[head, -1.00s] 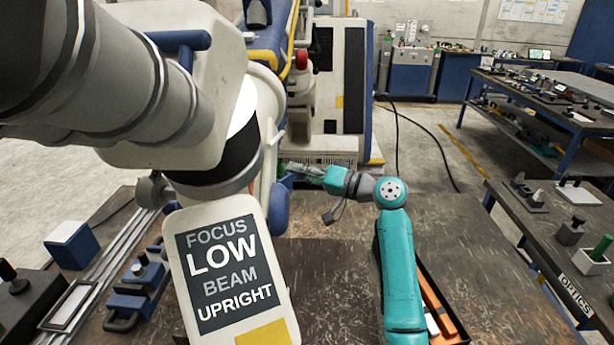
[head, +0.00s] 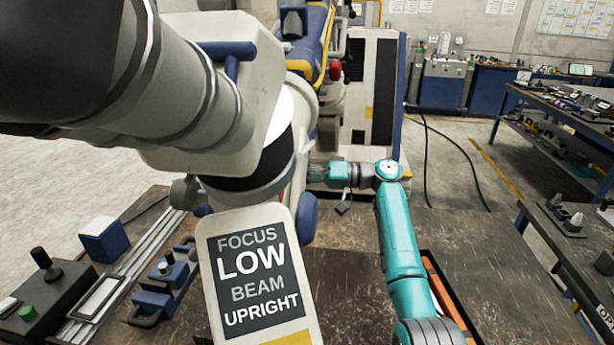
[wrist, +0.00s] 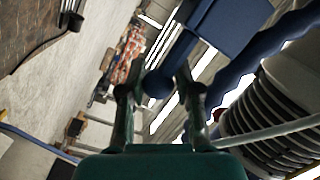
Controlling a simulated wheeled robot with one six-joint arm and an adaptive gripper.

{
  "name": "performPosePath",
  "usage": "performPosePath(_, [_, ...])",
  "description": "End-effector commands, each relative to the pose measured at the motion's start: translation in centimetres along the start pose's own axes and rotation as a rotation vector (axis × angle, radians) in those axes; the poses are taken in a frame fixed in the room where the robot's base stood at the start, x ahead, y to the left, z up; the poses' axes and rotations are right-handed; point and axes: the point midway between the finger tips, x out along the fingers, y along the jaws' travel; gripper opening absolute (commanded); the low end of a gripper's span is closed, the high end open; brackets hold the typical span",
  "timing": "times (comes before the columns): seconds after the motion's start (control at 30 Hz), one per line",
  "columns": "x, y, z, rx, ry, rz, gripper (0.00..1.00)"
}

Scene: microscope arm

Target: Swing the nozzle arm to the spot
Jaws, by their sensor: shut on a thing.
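The nozzle arm (head: 190,85) is a large pale grey and white jointed body that fills the upper left of the head view. A sign (head: 258,275) reading "FOCUS LOW BEAM UPRIGHT" is at its lower front. My teal gripper (head: 318,171) is at the right side of the machine, its fingertips partly hidden behind it. In the wrist view my gripper (wrist: 158,88) is shut on a blue rounded handle (wrist: 158,84) that lies between its two fingers and joins a blue block (wrist: 232,22). I cannot make out the spot in either view.
The dark worktop (head: 350,245) is largely bare in the middle. A blue fixture (head: 160,285), a control box (head: 45,300) and a blue block (head: 103,240) are on the left. An orange-edged tray (head: 445,290) is beside my arm. A side bench (head: 570,240) is at right.

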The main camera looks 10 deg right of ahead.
Motion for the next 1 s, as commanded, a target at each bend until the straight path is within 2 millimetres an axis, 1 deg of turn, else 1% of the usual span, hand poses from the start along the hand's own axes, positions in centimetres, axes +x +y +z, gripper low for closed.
performPosePath(0.1, [0.8,0.3,0.1,0.004,-0.036,-0.02,0.0])
performPosePath(0.4, [1.7,0.4,0.1,0.003,-0.084,-0.051,0.0])
performPosePath(0.93, [1.9,0.5,0.2,0.004,-0.092,-0.057,0.0])
performPosePath(0.97, [1.9,0.5,0.2,0.004,-0.093,-0.057,0.38])
performPosePath(1.0, [1.9,0.5,0.2,0.004,-0.092,-0.057,0.48])
